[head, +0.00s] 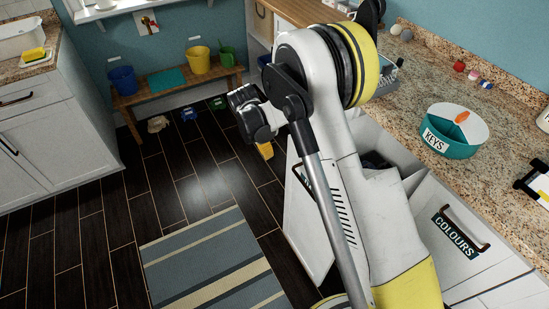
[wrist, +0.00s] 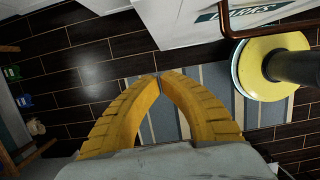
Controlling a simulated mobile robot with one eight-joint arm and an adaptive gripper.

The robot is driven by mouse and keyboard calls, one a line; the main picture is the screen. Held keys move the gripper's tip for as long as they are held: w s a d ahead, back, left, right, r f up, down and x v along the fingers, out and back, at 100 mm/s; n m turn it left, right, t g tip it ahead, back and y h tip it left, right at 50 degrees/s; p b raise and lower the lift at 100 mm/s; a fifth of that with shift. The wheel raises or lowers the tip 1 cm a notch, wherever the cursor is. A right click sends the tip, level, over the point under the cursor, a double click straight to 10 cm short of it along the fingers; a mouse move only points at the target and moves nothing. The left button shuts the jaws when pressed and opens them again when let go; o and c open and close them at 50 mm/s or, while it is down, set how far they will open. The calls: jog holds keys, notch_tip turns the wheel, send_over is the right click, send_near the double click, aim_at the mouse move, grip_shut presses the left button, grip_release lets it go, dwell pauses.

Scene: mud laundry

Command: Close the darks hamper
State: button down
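The darks hamper (head: 306,232) is a white pull-out front under the counter, standing out from the cabinet row. Dark cloth (head: 374,160) shows in the opening behind it, and my arm covers part of it. In the wrist view the hamper front (wrist: 185,22) is at the top, with a copper handle (wrist: 226,22) and a dark label (wrist: 250,10) cut off by the frame edge. My gripper (head: 265,150) hangs on the far side of the hamper front, mostly hidden by my wrist. In the wrist view its yellow fingertips (wrist: 160,80) meet with nothing between them, apart from the handle.
The colours hamper (head: 458,236) is beside it on the right, appearing shut. A striped rug (head: 212,262) lies on the dark floor to the left. A wooden bench (head: 150,100) with buckets stands at the back. A teal keys bowl (head: 450,146) is on the counter.

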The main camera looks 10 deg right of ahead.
jog(key=w+d+f+b, duration=0.2)
jog(key=d+f+b, duration=0.3)
jog(key=f, duration=0.4)
jog(key=shift+d, duration=0.55)
jog(key=w+d, duration=0.3)
jog(key=d, duration=0.7)
jog(key=w+d, duration=0.4)
jog(key=d, duration=0.7)
jog(key=shift+d, duration=0.15)
